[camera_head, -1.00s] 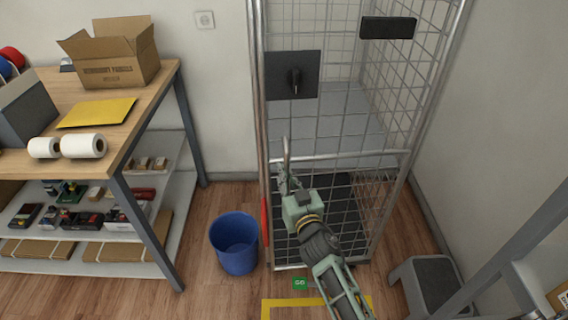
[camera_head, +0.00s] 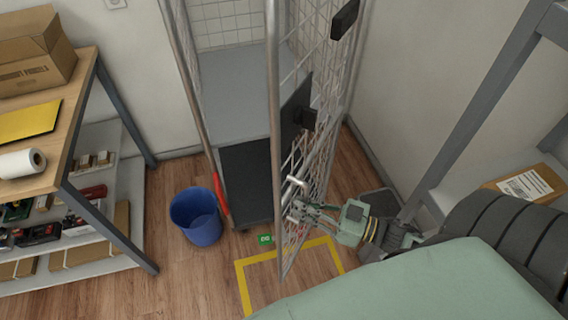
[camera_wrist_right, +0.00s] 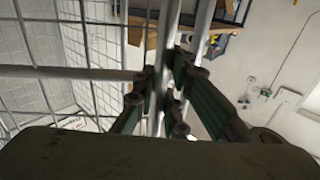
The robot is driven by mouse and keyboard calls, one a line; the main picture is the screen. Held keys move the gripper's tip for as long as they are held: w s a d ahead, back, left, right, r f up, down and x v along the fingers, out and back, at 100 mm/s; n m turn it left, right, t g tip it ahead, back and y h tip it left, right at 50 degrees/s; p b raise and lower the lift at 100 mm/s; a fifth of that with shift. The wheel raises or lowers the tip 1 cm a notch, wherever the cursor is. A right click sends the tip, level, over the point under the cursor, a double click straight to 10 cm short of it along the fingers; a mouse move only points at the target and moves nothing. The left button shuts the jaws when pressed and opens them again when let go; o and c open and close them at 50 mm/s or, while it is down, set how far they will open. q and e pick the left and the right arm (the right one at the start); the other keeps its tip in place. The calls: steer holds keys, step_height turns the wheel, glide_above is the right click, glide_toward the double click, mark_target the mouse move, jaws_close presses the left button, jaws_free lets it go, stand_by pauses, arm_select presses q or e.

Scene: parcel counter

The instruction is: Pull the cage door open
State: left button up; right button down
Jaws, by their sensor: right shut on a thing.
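The cage door (camera_head: 291,160), a wire-mesh panel with a dark plate (camera_head: 293,108), stands swung out toward me, so I see it almost edge-on. The cage's front is open, showing a grey shelf (camera_head: 235,95) and a black base inside. My right gripper (camera_head: 297,206) is at the door's pale handle (camera_head: 296,181), shut on it. In the right wrist view my right gripper's fingers (camera_wrist_right: 168,98) close around an upright metal bar (camera_wrist_right: 163,60). My left gripper is in no view.
A blue bucket (camera_head: 196,217) stands left of the cage. Yellow floor tape (camera_head: 244,285) lies in front of it. A workbench (camera_head: 75,110) is at the left. A rack with a labelled parcel (camera_head: 524,184) is at the right.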

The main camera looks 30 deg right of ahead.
steer(key=shift+v, duration=0.95)
steer(key=c, duration=1.8)
jaws_free()
steer(key=shift+w, duration=0.1)
steer(key=shift+o, duration=0.2)
